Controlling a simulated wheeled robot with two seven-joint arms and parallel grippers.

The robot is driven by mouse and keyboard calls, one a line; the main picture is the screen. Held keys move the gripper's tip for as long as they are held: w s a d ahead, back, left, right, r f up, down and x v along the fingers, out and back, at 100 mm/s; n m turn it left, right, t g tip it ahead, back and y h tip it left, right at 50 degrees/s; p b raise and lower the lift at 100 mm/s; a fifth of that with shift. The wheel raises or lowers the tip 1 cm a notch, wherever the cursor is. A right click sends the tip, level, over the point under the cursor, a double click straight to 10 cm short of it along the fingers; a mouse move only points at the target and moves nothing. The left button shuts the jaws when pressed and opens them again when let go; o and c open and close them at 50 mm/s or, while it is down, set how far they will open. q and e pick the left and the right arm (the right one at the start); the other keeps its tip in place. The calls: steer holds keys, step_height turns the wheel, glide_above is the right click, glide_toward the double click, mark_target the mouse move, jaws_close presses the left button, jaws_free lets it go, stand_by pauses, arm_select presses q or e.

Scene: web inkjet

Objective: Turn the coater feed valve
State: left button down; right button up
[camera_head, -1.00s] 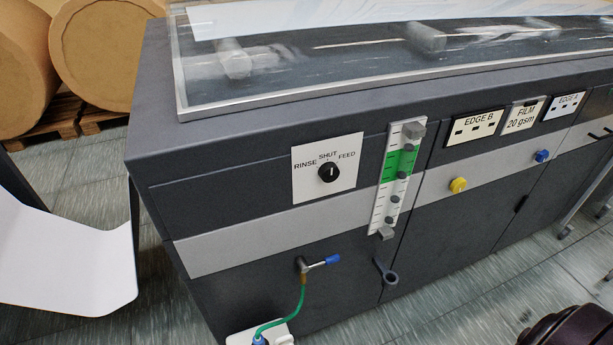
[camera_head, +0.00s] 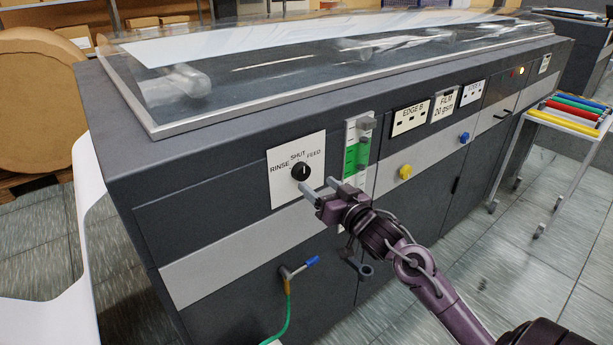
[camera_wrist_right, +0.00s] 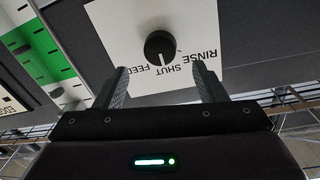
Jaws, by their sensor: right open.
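The coater feed valve is a round black knob (camera_head: 300,171) on a white plate (camera_head: 283,187) marked RINSE, SHUT and FEED, on the machine's front. In the right wrist view the knob (camera_wrist_right: 160,47) shows a white mark that points towards SHUT. My right gripper (camera_head: 320,188) is open and empty, just below and right of the knob in the head view. In the right wrist view its fingers (camera_wrist_right: 161,72) stand apart on either side, with the knob centred a little beyond their tips. I see no contact. My left gripper is not in view.
A green and white level gauge (camera_head: 355,160) stands close right of the plate. A blue-handled tap (camera_head: 300,268) with a green hose is below. Yellow (camera_head: 405,172) and blue (camera_head: 464,137) knobs sit further right. A clear cover (camera_head: 230,80) tops the machine.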

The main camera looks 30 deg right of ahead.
mark_target(304, 174)
steer(key=w+p, duration=0.1)
steer(key=w, duration=0.5)
steer(key=shift+w, duration=0.2)
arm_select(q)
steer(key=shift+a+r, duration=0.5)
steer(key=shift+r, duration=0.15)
arm_select(e)
steer(key=shift+a, duration=0.1)
steer(key=c, duration=1)
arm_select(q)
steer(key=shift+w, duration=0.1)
arm_select(e)
steer(key=shift+o, duration=0.2)
steer(key=n+b, duration=0.1)
steer(key=n, duration=0.2)
steer(key=n+b, duration=0.1)
steer(key=n, duration=0.2)
steer(key=shift+f+n, duration=0.2)
steer(key=shift+n, duration=0.1)
arm_select(q)
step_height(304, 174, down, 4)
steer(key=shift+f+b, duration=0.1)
steer(key=shift+b, duration=0.9)
arm_select(e)
steer(key=n, duration=0.5)
steer(key=shift+n+t+y, duration=0.3)
steer(key=shift+t, duration=0.1)
